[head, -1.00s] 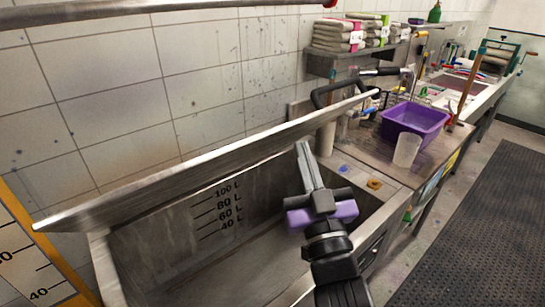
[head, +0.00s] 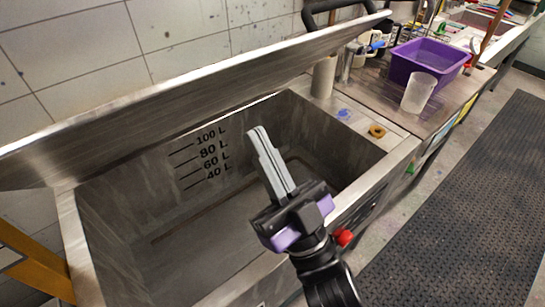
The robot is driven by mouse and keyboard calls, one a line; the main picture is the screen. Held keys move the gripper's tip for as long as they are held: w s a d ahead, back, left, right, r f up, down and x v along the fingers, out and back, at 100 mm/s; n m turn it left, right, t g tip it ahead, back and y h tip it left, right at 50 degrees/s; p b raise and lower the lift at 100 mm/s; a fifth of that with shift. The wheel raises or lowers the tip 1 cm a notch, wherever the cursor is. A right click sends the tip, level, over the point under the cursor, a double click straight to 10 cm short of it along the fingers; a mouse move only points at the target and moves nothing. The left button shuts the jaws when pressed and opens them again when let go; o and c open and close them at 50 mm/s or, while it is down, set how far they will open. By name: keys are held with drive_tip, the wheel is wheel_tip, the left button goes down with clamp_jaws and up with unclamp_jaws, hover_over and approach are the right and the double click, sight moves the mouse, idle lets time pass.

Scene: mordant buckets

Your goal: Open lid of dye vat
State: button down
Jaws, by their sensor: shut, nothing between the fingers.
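The dye vat (head: 80,245) is a large steel basin with volume marks up to 100 L on its inner back wall. Its steel lid (head: 190,97) is hinged at the back and stands raised and tilted, with the vat's mouth open below it. A dark curved handle (head: 308,14) shows at the lid's upper right. My gripper (head: 257,133) is shut and empty. It appears in front of the vat's opening, apart from the lid, with its fingers pointing up and left. My gripper and wrist hide part of the vat's front rim.
A dark floor mat (head: 455,185) lies clear at right.

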sight(223, 71)
drive_tip(key=p+x, duration=0.2)
drive_tip(key=x, duration=0.6)
drive_tip(key=shift+r, duration=0.15)
drive_tip(key=shift+w+a+r+p, duration=0.1)
drive_tip(key=shift+r+p, duration=0.1)
drive_tip(key=shift+p, duration=0.1)
drive_tip(key=p+x, duration=0.4)
drive_tip(key=x, duration=0.3)
drive_tip(key=shift+r, duration=0.4)
drive_tip(key=w+a+f+x, duration=0.1)
drive_tip(key=x, duration=0.9)
drive_tip(key=shift+w+f, duration=0.2)
drive_tip(key=shift+w, duration=0.05)
drive_tip(key=shift+f, duration=0.1)
